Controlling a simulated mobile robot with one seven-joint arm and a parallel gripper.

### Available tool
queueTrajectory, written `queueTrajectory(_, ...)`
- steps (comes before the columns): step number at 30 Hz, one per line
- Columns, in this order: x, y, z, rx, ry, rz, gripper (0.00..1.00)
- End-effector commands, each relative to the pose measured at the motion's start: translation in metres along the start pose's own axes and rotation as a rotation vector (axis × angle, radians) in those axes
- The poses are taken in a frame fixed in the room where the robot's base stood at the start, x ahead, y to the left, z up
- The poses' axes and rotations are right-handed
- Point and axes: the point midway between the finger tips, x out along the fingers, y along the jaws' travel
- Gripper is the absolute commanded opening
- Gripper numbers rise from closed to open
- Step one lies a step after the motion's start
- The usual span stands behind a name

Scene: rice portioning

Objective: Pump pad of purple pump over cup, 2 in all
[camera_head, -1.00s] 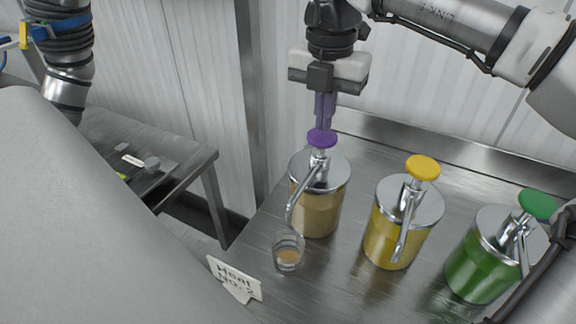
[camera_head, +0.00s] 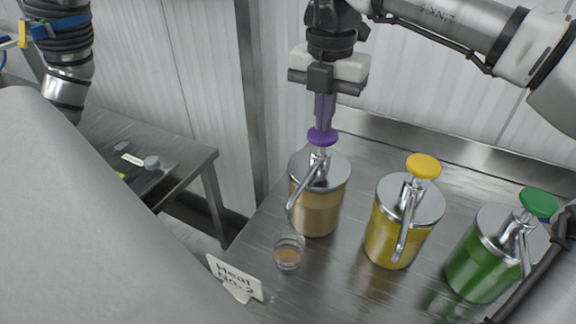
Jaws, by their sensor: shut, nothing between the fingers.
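The purple pump is a glass jar (camera_head: 316,212) of tan liquid with a metal lid, a spout and a purple pad (camera_head: 322,137) on top. The pad is up, clear of the lid. My gripper (camera_head: 324,124) is shut and empty, pointing down, with its fingertips at the top of the purple pad. I cannot tell if they touch it. A small clear cup (camera_head: 288,254) stands on the table in front of the jar, near the end of the spout. It holds some tan-brown liquid.
A yellow pump (camera_head: 401,225) and a green pump (camera_head: 495,255) stand to the right on the metal table (camera_head: 350,292). A sign (camera_head: 235,277) stands at the table's left front. A lower side table (camera_head: 185,168) is at the left.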

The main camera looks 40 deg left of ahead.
Motion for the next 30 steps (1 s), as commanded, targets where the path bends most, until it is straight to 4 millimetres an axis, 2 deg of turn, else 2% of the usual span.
queueTrajectory(25, 0.032, 0.000, 0.000, 0.000, 0.001, -0.002, 0.00)
queueTrajectory(30, 0.031, 0.000, 0.000, 0.000, 0.002, -0.002, 0.00)
